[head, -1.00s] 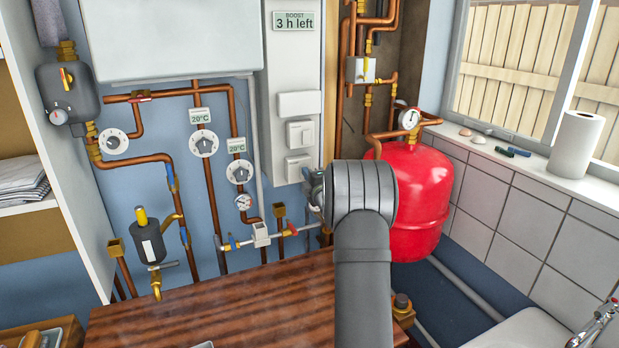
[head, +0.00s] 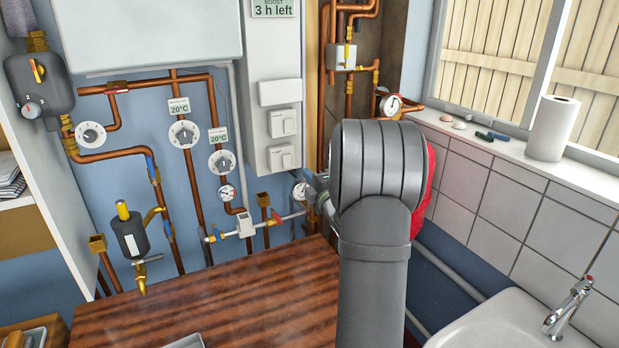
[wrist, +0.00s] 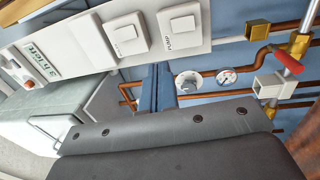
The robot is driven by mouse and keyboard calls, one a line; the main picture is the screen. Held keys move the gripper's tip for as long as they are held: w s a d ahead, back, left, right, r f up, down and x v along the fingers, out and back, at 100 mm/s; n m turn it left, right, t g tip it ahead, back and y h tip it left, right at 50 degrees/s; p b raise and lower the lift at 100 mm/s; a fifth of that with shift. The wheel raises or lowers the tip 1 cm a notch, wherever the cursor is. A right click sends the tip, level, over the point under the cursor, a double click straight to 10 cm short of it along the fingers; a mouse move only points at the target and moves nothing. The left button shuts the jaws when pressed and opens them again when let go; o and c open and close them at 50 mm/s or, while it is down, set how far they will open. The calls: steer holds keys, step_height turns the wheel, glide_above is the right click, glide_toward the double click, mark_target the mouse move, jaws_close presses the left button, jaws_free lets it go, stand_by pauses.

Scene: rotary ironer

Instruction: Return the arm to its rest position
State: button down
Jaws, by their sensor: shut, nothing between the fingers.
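My arm (head: 372,260) rises from the bottom of the head view in front of the counter, its thick rounded joint standing before the red tank. In the wrist view, my gripper (wrist: 161,85) shows as two narrow blue-grey fingers, closed together beyond a dark grey housing with bolts. Nothing is between the fingers. They point toward the blue wall with dials and pipes, below the white switch panel. I cannot tell how far from the wall they are.
Copper pipes, dials (head: 183,134) and a white switch panel (head: 273,110) cover the wall. The red tank (head: 430,180) is mostly hidden by my arm. The wooden counter (head: 230,315) is largely bare. A white sink (head: 490,325) is at right; a paper roll (head: 553,128) stands on the sill.

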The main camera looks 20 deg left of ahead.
steer(key=shift+w, duration=0.1)
stand_by(0.3)
steer(key=w+a+f, duration=0.2)
steer(key=w+a, duration=0.4)
steer(key=shift+f+v, duration=0.2)
steer(key=shift+v, duration=2.7)
